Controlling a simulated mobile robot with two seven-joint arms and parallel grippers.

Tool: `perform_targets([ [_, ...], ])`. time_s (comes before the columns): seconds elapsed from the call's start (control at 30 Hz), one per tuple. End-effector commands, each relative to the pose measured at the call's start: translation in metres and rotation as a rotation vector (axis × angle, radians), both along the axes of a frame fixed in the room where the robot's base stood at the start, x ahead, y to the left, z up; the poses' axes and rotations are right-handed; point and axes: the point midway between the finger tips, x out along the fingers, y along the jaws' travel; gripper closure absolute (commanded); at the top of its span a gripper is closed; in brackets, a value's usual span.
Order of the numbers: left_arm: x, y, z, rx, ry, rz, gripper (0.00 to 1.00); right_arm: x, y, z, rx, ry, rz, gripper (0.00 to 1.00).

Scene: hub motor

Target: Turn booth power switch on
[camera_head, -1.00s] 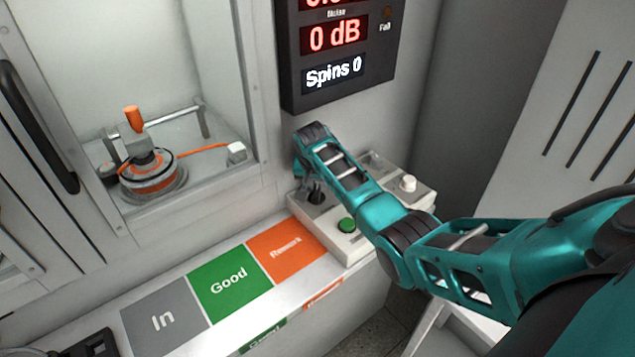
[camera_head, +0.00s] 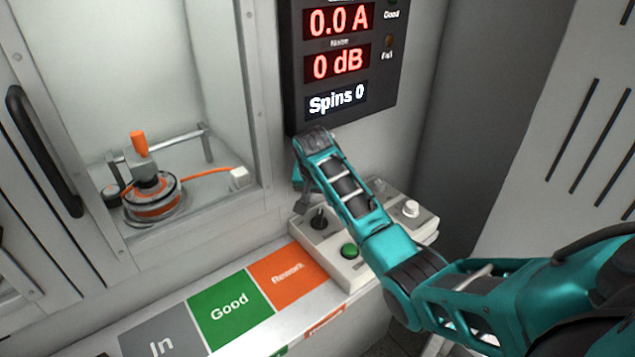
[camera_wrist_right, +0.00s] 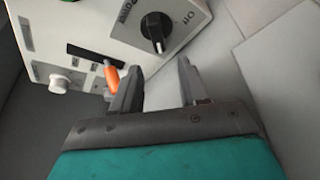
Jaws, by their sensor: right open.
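The black rotary power switch (camera_head: 319,218) is on the left part of a light control box (camera_head: 345,272). My right gripper (camera_head: 302,203) is above the box's left end, close to the switch. In the wrist view its two fingers (camera_wrist_right: 155,85) are apart with nothing between them, and the switch lies beyond their tips. My left gripper is not in view.
The box also has a green button (camera_head: 349,250), a white knob (camera_head: 410,208) and an orange piece (camera_wrist_right: 112,78). A display panel (camera_head: 345,65) hangs above, reading 0.0 A and 0 dB. A motor (camera_head: 152,198) sits in the booth at left. Coloured pads (camera_head: 229,306) lie in front.

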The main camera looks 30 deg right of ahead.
Motion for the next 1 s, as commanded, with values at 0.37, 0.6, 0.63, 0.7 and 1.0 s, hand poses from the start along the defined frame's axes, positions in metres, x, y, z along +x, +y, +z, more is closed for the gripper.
perform_targets([
  [0.37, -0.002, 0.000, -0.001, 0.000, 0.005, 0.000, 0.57, -0.016, 0.015, 0.055, 0.001, -0.004, 0.000, 0.56],
  [0.6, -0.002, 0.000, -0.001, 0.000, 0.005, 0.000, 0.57, -0.019, 0.016, 0.061, 0.001, -0.001, -0.001, 0.56],
  [0.63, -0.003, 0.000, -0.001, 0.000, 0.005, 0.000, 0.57, -0.019, 0.016, 0.061, 0.001, -0.001, -0.001, 0.56],
  [0.7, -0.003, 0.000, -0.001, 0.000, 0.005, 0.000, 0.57, -0.019, 0.016, 0.060, 0.001, -0.001, -0.001, 0.56],
  [1.0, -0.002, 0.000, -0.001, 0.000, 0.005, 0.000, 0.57, -0.018, 0.016, 0.060, 0.001, -0.001, -0.001, 0.56],
])
